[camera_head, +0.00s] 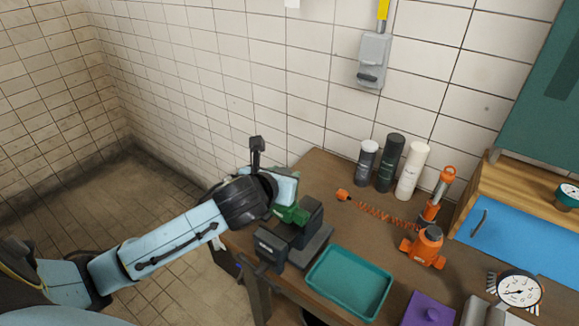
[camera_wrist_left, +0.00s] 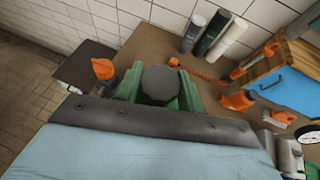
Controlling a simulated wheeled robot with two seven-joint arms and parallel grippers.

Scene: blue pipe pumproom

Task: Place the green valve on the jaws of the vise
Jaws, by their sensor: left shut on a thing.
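The green valve (camera_head: 291,214) is at my left gripper (camera_head: 284,203), which is shut on it. The valve is partly covered by the gripper in the head view. The dark vise (camera_head: 316,212) stands at the table's left front corner, and the valve is over or between its jaws. I cannot tell whether it touches them. My right gripper is not in view.
A teal tray (camera_head: 348,282) lies right of the vise. Behind are an orange coiled hose (camera_head: 385,214), an orange jack-like tool (camera_head: 424,246) and several upright canisters (camera_head: 387,163). A purple block (camera_head: 428,310) and a gauge (camera_head: 518,288) are at the front right.

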